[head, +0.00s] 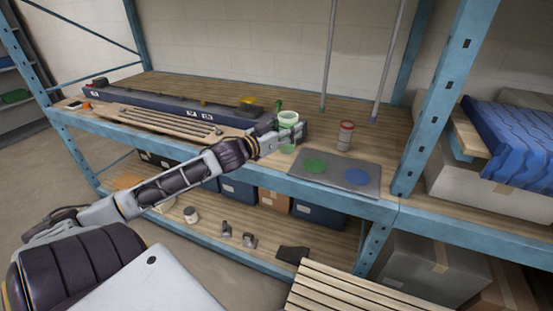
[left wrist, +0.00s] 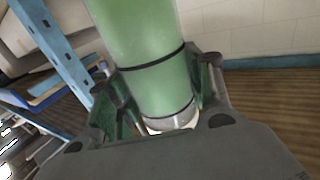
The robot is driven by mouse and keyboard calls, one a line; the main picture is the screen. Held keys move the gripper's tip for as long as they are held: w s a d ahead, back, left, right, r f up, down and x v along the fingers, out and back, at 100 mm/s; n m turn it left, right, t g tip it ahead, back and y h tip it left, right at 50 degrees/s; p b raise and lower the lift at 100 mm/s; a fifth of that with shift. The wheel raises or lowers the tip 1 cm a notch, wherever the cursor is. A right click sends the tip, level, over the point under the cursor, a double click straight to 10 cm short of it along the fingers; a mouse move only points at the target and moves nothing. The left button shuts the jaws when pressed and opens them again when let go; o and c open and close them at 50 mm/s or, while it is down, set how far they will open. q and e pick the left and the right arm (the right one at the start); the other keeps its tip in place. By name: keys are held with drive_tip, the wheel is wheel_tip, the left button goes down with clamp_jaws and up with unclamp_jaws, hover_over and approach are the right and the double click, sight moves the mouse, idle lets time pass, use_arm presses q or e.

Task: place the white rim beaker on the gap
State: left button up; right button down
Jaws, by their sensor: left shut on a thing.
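A green beaker with a white rim (head: 288,117) is upright in my left gripper (head: 290,133), above the shelf board near its front edge. In the left wrist view the green beaker body (left wrist: 150,65), with dark bands, stands between the two fingers of the left gripper (left wrist: 158,98), which is shut on it. A grey mat (head: 340,170) lies to the right of the beaker, with a green disc (head: 314,166) on its left and a blue disc (head: 356,177) on its right. Bare mat shows as a gap between the discs. My right gripper is not in view.
A red-topped jar (head: 345,135) stands behind the mat. A blue rack post (head: 440,100) rises to the right of the mat. Open board lies behind the jar.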

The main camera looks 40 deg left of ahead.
use_arm(q)
drive_tip(key=shift+w+a+r+n+y+p, duration=0.5)
drive_tip(key=shift+w+a+r+y, duration=0.8)
drive_tip(key=shift+r, duration=1.6)
drive_tip(key=shift+w+a+r+n+y+p, duration=0.15)
drive_tip(key=shift+w+a+r+n+y, duration=0.65)
drive_tip(key=shift+w+r, duration=1.55)
drive_tip(key=w+a+f+n+g+y, duration=0.1)
drive_tip(key=a+f+n+y, duration=0.2)
drive_tip(key=f, duration=0.4)
drive_tip(key=w+a+f+n+g+y, duration=0.1)
drive_tip(key=w+a+f+n+y, duration=0.1)
drive_tip(key=a+f+y, duration=0.3)
wheel_tip(320, 180, down, 4)
drive_tip(key=shift+a+r+n+g+y, duration=0.2)
drive_tip(key=shift+n+g+y, duration=0.1)
drive_tip(key=shift+n+g, duration=0.15)
